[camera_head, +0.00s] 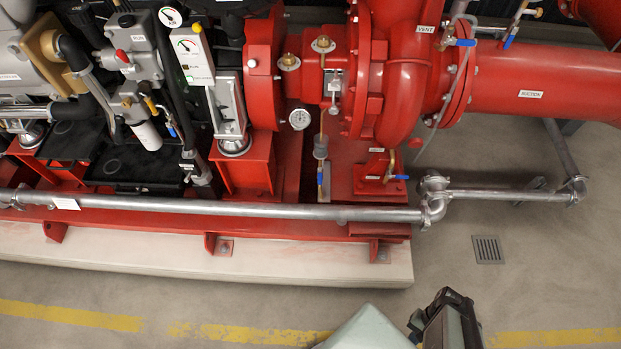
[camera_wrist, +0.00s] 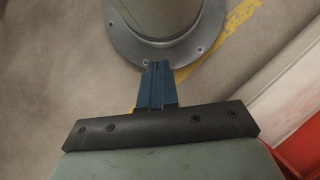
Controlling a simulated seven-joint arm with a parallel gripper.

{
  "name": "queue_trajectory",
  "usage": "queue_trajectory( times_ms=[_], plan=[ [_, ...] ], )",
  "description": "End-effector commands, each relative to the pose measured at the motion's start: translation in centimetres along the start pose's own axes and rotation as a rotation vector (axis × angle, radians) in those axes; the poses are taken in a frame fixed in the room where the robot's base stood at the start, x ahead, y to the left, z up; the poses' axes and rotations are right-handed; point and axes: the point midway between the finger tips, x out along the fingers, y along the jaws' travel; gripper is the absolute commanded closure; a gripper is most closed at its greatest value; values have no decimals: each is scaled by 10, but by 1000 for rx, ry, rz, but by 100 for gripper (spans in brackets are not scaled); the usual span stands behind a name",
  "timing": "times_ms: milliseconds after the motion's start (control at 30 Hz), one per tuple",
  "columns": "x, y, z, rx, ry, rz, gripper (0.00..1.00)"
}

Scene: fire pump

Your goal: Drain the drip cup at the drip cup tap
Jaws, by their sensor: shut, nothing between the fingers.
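A small cup (camera_head: 320,151) hangs below the pump shaft between red housings; I take it for the drip cup. A small tap with an upright blue handle (camera_head: 320,176) sits below it; whether it is open or shut is too small to tell. A second low tap with a sideways blue lever (camera_head: 397,177) stands to its right, by the pump foot. My gripper (camera_wrist: 157,66), with blue fingers, is shut and empty in the wrist view, over the floor and away from the taps. The taps do not show in that view.
A grey horizontal pipe (camera_head: 230,207) runs along the front of the red base frame, in front of the taps. A pale plinth (camera_head: 200,258) lies below it. A floor drain (camera_head: 487,249) is at the right.

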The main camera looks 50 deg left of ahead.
Motion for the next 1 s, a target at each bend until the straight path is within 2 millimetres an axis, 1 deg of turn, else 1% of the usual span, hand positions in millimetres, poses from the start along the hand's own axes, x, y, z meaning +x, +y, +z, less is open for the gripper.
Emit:
queue_trajectory(
  times_ms=[367, 567, 767, 1000],
  plan=[
    [-23, -45, -18, -158, 53, 96, 100],
    [-35, -73, -27, -242, 85, 142, 100],
    [-47, -105, -36, -328, 119, 185, 100],
    [-59, -149, -44, -434, 160, 233, 100]
  ],
)
